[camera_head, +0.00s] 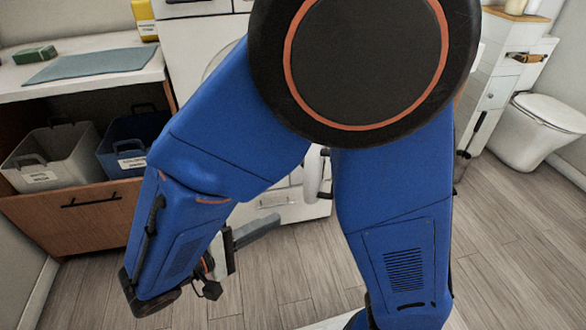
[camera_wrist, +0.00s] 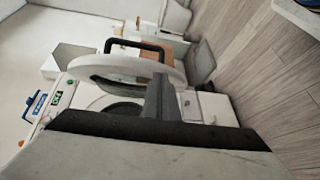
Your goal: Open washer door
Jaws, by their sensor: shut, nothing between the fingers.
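The washer (camera_head: 284,203) is white and stands behind my arm, which hides most of it in the head view. In the wrist view its front (camera_wrist: 88,97) looks turned on its side, with a green display and a dark round opening. The round white washer door (camera_wrist: 110,62) appears swung out from that front, at least partly. Its edge also shows between my arm links in the head view (camera_head: 314,172). My gripper (camera_wrist: 160,100) is shut and empty, its fingers overlapping the door's rim in the picture. I cannot tell whether they touch it. In the head view the gripper (camera_head: 250,234) is low, left of the door.
A grey basket (camera_head: 50,160) and a blue basket (camera_head: 125,140) sit in an open wooden drawer (camera_head: 85,212) at left, under a white counter (camera_head: 100,77). A toilet (camera_head: 540,125) stands at the right. The wooden floor (camera_head: 500,250) is clear at right.

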